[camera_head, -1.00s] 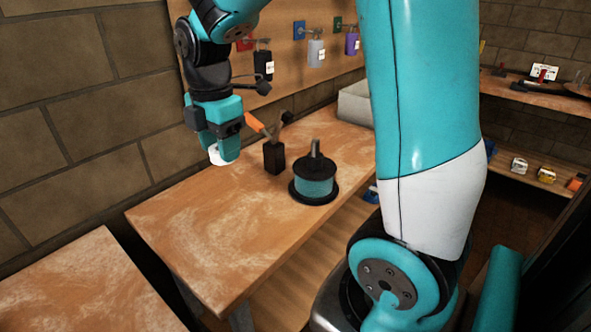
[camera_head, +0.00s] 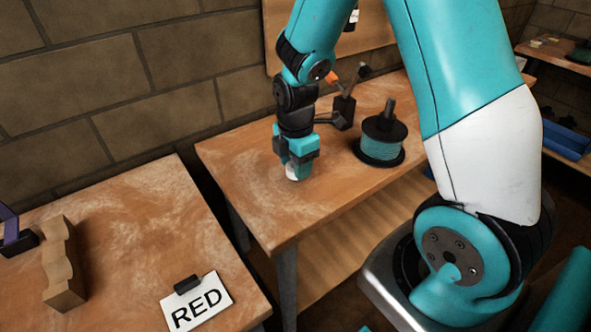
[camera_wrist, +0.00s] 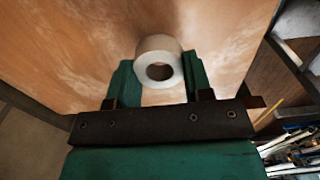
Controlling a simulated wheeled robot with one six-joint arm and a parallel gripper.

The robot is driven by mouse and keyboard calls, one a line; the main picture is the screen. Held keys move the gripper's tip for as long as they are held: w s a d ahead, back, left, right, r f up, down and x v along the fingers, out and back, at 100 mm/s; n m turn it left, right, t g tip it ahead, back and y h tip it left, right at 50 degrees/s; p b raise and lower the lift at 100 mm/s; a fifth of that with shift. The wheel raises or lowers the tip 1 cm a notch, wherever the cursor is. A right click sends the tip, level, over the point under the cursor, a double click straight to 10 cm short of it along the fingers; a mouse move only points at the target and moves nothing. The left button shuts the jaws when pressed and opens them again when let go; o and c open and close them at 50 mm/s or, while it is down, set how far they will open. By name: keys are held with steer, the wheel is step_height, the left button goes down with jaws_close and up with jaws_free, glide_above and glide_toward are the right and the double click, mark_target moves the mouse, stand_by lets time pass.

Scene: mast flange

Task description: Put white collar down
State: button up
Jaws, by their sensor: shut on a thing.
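The white collar (camera_wrist: 160,62) is a short ring with a round hole, seen between the two green fingers in the wrist view. My gripper (camera_wrist: 158,80) is shut on it. In the head view my gripper (camera_head: 293,170) points down over the front left part of the wooden table (camera_head: 330,207). The white collar (camera_head: 294,176) shows at the fingertips, at or just above the table top. I cannot tell whether it touches the wood.
A black-flanged spool (camera_head: 382,140) with teal winding and a dark holder with tools (camera_head: 344,112) stand right of my gripper. Another table at the left bears a RED card (camera_head: 197,303) and a wooden block (camera_head: 62,265). The near table top is clear.

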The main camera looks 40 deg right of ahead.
steer(key=shift+f, duration=1.05)
steer(key=shift+f, duration=0.15)
steer(key=o, duration=0.9)
step_height(320, 180, up, 12)
steer(key=s+a+r+m+y, duration=0.1)
steer(key=s+a+r+m, duration=0.2)
steer(key=s+a, duration=0.2)
steer(key=s+a+r+m+y, duration=0.1)
steer(key=s+a+r+m, duration=0.2)
steer(key=s, duration=0.4)
steer(key=s+a+r+m+y, duration=0.2)
steer(key=s+a+m, duration=0.3)
steer(key=a, duration=0.3)
steer(key=shift+s+r, duration=0.45)
steer(key=shift+r, duration=0.15)
